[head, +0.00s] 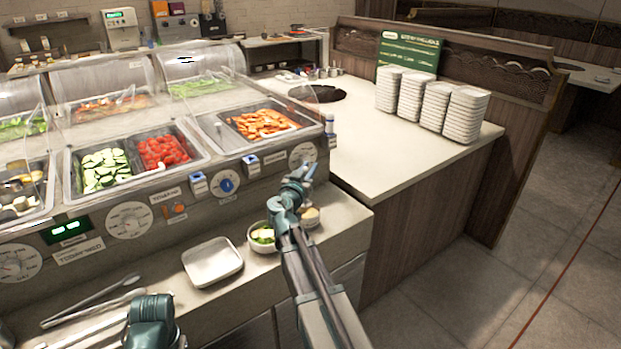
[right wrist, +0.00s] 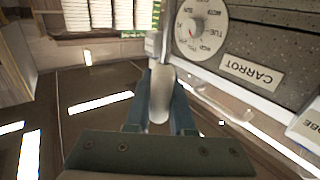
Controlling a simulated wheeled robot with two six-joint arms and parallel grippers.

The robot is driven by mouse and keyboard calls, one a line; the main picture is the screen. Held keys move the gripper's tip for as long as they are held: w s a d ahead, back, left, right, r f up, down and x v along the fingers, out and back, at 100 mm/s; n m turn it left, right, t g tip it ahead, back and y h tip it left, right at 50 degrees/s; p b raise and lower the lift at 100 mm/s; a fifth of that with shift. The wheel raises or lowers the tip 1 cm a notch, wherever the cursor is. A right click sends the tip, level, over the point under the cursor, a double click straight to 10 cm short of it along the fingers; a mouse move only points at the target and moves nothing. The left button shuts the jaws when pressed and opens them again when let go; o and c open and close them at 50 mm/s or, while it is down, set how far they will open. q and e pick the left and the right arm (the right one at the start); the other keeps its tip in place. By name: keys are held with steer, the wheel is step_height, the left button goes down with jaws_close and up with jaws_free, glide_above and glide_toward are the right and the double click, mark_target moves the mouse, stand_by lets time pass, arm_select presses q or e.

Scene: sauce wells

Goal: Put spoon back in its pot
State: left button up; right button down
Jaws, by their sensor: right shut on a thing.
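My right gripper (head: 297,183) is raised in front of the counter's right end, above the small bowls. In the right wrist view, its teal fingers (right wrist: 160,108) are shut on a pale, rounded, narrow thing, which looks like part of the spoon (right wrist: 160,92). The rest of the spoon is mostly hidden, and it is hardly visible in the head view. A bowl with a tan filling (head: 310,216) stands just right of my right arm; I cannot tell whether it is the spoon's pot. My left gripper is not visible; only a teal part of my arm shows at bottom left.
A bowl of green slices (head: 262,238) and an empty white plate (head: 212,262) stand on the front ledge. Tongs (head: 92,309) lie at left. The glass-covered food counter (head: 228,150) stands behind. Stacked white plates (head: 466,115) stand on the side counter.

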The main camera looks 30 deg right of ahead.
step_height(320, 180, down, 4)
steer(key=b, duration=0.3)
steer(key=shift+w+d+r, duration=0.15)
steer(key=shift+r, duration=0.05)
steer(key=shift+f+b, duration=0.2)
steer(key=shift+b, duration=0.2)
steer(key=c, duration=0.8)
jaws_free()
steer(key=shift+r, duration=0.15)
